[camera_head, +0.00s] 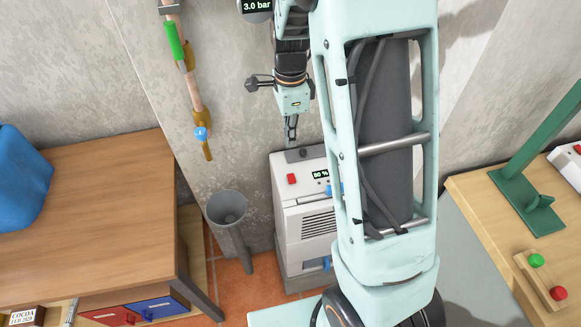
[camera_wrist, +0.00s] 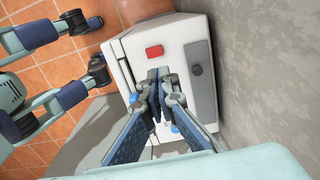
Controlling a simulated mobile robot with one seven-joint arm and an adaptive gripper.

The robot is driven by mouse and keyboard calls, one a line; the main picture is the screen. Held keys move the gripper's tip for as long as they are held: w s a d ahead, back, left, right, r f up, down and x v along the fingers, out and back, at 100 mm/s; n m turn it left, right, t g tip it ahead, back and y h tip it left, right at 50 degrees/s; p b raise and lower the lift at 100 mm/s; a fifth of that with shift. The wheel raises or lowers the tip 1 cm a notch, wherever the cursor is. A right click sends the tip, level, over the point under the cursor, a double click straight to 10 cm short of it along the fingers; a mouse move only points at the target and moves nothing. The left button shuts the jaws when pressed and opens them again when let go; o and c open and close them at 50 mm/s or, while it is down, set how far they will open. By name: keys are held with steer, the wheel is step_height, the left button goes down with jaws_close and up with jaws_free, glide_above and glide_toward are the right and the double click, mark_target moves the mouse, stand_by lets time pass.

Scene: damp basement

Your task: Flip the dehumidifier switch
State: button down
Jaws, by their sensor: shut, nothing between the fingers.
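The dehumidifier (camera_head: 305,245) is a white and grey box standing on the floor against the wall, with an "80 %" display on its top. Its red switch (camera_head: 292,179) is on the top, left of the display. The switch also shows in the wrist view (camera_wrist: 154,51), just beyond my fingertips. My gripper (camera_head: 291,141) points down above the back of the dehumidifier's top. Its fingers are together and empty in the wrist view (camera_wrist: 159,74), close to the switch in the picture. I cannot tell the exact height gap. The display is hidden behind my gripper in the wrist view.
A grey funnel pipe (camera_head: 227,208) stands left of the dehumidifier. A wooden desk (camera_head: 90,205) is at left, and a bench (camera_head: 490,215) with a green stand (camera_head: 525,190) is at right.

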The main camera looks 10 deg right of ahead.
mark_target(291, 178)
step_height(291, 178, down, 12)
steer(key=shift+r+p, duration=0.1)
steer(key=shift+p, duration=0.25)
steer(key=shift+f, duration=0.4)
steer(key=shift+w+f+b, duration=0.15)
steer(key=shift+f+b, duration=0.35)
steer(key=shift+b, duration=0.05)
steer(key=shift+r, duration=0.2)
steer(key=shift+s+r+p, duration=0.2)
steer(key=shift+s+p, duration=0.15)
steer(key=shift+s, duration=0.45)
